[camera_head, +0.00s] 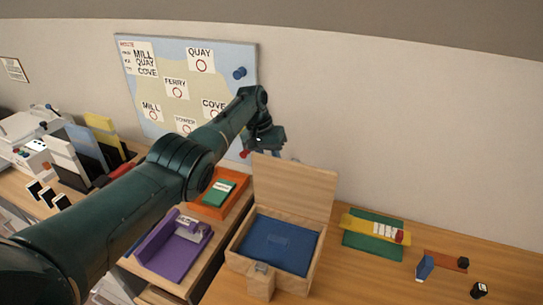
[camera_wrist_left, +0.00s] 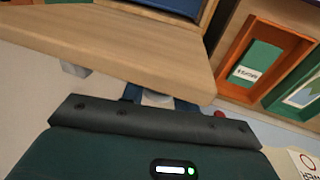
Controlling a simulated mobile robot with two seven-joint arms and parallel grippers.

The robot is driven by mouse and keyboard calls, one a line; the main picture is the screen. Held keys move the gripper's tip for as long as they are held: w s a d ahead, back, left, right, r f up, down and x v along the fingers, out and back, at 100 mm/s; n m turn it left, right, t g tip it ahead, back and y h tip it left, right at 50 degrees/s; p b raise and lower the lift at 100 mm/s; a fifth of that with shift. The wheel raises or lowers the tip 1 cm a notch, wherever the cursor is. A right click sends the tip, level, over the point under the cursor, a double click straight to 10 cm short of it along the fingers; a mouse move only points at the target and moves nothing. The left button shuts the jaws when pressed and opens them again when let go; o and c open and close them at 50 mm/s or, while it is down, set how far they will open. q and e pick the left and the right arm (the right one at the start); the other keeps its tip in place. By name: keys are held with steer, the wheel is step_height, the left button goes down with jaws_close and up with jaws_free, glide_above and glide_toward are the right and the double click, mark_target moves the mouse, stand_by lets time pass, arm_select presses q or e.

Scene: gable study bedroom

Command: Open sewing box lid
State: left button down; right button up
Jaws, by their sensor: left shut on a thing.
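The wooden sewing box (camera_head: 237,256) stands on the desk, with a blue inside showing. Its lid (camera_head: 300,185) is up, standing roughly upright along the back of the box. In the left wrist view the lid (camera_wrist_left: 130,45) is a broad wooden panel across the upper part, with a bit of blue beyond it. My left gripper (camera_head: 277,152) is at the lid's top edge, towards its left end, and is shut on the lid. In the left wrist view the gripper (camera_wrist_left: 155,97) meets the lid's edge; the fingertips are mostly hidden. My right gripper is in neither view.
Left of the box are an orange tray (camera_head: 212,209) and a purple holder (camera_head: 158,257). Right of it lie a green mat with a yellow strip (camera_head: 362,227) and small blocks (camera_head: 425,268). A map board (camera_head: 187,75) leans on the wall behind.

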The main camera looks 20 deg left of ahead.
arm_select(q)
steer(key=shift+d+f, duration=0.1)
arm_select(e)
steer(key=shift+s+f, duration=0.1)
arm_select(q)
steer(key=c, duration=1.1)
jaws_free()
steer(key=shift+o, duration=0.2)
steer(key=b+v, duration=0.1)
steer(key=v, duration=1.2)
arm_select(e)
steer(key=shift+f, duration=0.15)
arm_select(q)
steer(key=shift+s, duration=0.1)
